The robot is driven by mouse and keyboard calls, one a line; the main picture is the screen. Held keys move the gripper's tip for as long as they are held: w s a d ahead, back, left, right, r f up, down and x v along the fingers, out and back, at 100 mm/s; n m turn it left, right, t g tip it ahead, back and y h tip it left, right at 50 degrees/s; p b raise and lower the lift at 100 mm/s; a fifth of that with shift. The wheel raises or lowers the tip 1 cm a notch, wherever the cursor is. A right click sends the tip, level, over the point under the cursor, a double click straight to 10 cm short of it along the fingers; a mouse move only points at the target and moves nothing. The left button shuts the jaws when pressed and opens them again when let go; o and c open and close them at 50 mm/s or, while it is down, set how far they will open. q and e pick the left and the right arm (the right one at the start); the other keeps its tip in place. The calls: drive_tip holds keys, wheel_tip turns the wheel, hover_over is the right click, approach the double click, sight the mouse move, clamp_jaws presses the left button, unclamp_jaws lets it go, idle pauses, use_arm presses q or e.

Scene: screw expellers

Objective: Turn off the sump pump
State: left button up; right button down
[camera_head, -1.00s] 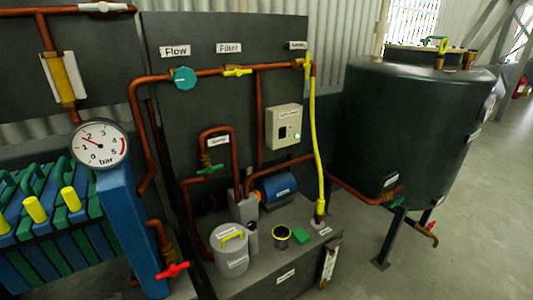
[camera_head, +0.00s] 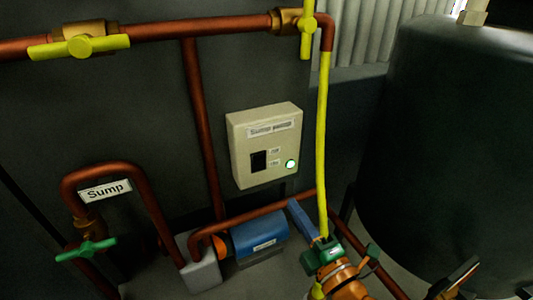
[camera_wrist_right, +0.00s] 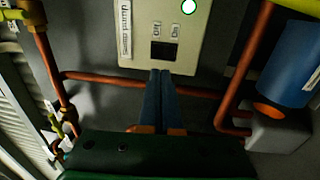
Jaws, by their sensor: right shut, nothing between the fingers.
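The sump pump's switch box (camera_head: 264,145) is a beige box on the dark panel. It has a black rocker switch (camera_head: 259,160) and a lit green lamp (camera_head: 291,164). The blue pump (camera_head: 257,234) sits below it. My right gripper (camera_head: 293,205) is below the box, its blue fingers pointing up toward it. In the right wrist view the fingers (camera_wrist_right: 160,76) are together and empty, with their tips just below the rocker switch (camera_wrist_right: 164,49) in the picture. I cannot tell whether they touch the box. The lamp (camera_wrist_right: 188,6) is lit there too. My left gripper is not in view.
A yellow pipe (camera_head: 322,140) runs down just right of the box, close to my right gripper. Copper pipes (camera_head: 200,130) pass left of and below the box. A large dark tank (camera_head: 450,150) fills the right. A green-handled valve (camera_head: 92,248) is at lower left.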

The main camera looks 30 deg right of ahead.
drive_tip(key=a, duration=0.1)
drive_tip(key=p, duration=0.3)
approach(261, 158)
drive_tip(key=w, duration=0.5)
drive_tip(key=shift+w+d+r, duration=0.15)
drive_tip(key=shift+w+r, duration=0.1)
drive_tip(key=shift+w, duration=0.7)
use_arm(q)
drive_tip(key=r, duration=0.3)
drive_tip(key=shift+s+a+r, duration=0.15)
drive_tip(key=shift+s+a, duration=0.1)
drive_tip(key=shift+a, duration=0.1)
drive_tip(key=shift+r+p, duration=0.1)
drive_tip(key=shift+p, duration=0.2)
use_arm(e)
drive_tip(key=shift+r, duration=0.2)
drive_tip(key=shift+w, duration=0.1)
